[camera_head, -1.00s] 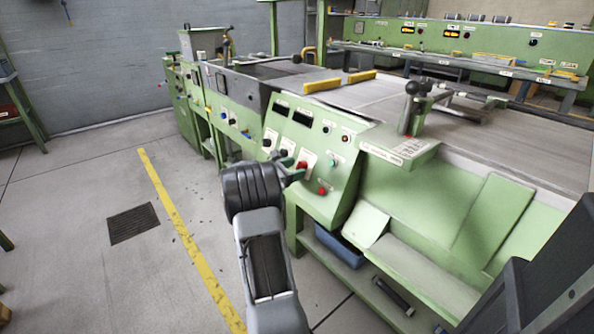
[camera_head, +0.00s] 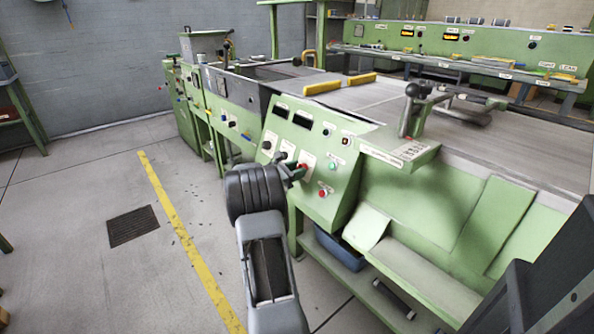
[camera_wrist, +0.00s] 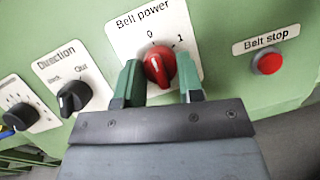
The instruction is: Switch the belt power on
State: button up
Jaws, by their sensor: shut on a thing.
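The red belt power knob (camera_wrist: 159,66) sits on a white plate (camera_wrist: 138,28) marked 0 and 1. Its pointer appears to be nearer the 0, though this is hard to tell. My gripper (camera_wrist: 161,72) has one green finger at each side of the knob and is shut on it. In the head view my gripper (camera_head: 296,172) reaches the sloped green control panel (camera_head: 346,181) at the red knob (camera_head: 305,166), partly covering it.
The black direction knob (camera_wrist: 74,97) is left of the belt power knob. The red belt stop button (camera_wrist: 268,62) is to the right. A blue bin (camera_head: 338,247) lies under the panel.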

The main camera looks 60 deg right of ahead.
jog(key=shift+m+g, duration=0.3)
jog(key=shift+m, duration=0.1)
jog(key=m+y, duration=0.1)
jog(key=m, duration=0.2)
jog(key=m+g+y, duration=0.1)
jog(key=m, duration=0.3)
jog(key=shift+w+g+y, duration=0.1)
jog(key=shift+g+y, duration=0.2)
jog(key=shift+y, duration=0.1)
jog(key=m+y, duration=0.1)
jog(key=m, duration=0.2)
jog(key=m+y, duration=0.1)
jog(key=m, duration=0.2)
jog(key=shift+d+r, duration=0.15)
jog(key=shift+y, duration=0.3)
jog(key=o, duration=0.9)
jog(key=shift+r, duration=0.1)
jog(key=shift+w, duration=0.1)
jog(key=p+v, duration=0.3)
jog(key=v, duration=1)
jog(key=shift+w+a+p, duration=0.2)
jog(key=shift+a+p, duration=0.15)
jog(key=shift+p, duration=0.05)
